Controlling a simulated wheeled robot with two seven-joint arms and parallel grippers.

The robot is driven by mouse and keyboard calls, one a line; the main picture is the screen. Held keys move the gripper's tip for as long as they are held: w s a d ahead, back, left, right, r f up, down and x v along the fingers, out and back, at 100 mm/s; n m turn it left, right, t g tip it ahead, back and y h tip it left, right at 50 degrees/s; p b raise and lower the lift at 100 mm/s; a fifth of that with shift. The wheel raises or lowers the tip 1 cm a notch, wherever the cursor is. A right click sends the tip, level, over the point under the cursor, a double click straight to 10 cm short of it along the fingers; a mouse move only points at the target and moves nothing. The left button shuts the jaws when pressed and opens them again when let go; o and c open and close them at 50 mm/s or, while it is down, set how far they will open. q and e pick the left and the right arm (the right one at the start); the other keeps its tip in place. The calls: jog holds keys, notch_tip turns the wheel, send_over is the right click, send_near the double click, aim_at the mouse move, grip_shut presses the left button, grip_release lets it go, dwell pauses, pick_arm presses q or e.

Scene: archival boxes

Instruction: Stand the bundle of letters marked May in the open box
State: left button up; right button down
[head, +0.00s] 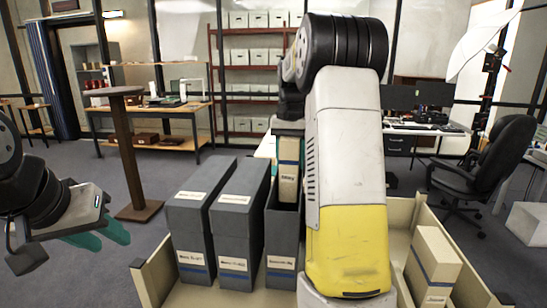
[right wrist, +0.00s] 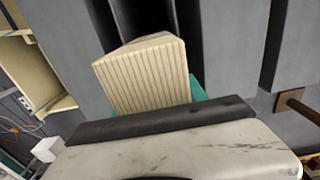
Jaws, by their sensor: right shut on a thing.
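The cream bundle of letters (head: 289,172), whose label seems to read May, is upright at the open grey box (head: 282,250). Its lower end is at the box's mouth or inside; I cannot tell how deep. My right gripper (head: 290,127) is shut on the bundle's top, mostly hidden behind my arm. In the right wrist view the bundle's striped paper edges (right wrist: 145,78) show in front of the teal fingers, with the dark box opening beyond. My left gripper (head: 98,236) is open and empty, at the left, apart from the boxes.
Two closed grey boxes (head: 187,225) (head: 237,225) stand left of the open one. A cream bundle with a blue band (head: 434,262) stands at the right within the low-walled cream tray (head: 152,280). A brown pedestal (head: 128,150) stands behind at left.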

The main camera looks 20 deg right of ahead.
jog(key=c, duration=0.6)
grip_release()
jog(key=shift+r, duration=3)
jog(key=shift+s+a+r, duration=0.1)
jog(key=shift+s, duration=0.15)
jog(key=s+a+r+n+t+y, duration=0.25)
jog(key=s+a, duration=0.45)
jog(key=s, duration=0.6)
jog(key=s+a+f+n+t, duration=0.1)
jog(key=s+a+f, duration=0.1)
jog(key=s, duration=0.2)
jog(key=s+a+f+n+t, duration=0.1)
jog(key=s+a+f, duration=0.1)
jog(key=s, duration=0.2)
jog(key=s+a+f+n+t, duration=0.1)
jog(key=s+a+f, duration=0.2)
jog(key=s, duration=0.2)
jog(key=shift+a+t, duration=0.1)
jog(key=shift+t, duration=0.25)
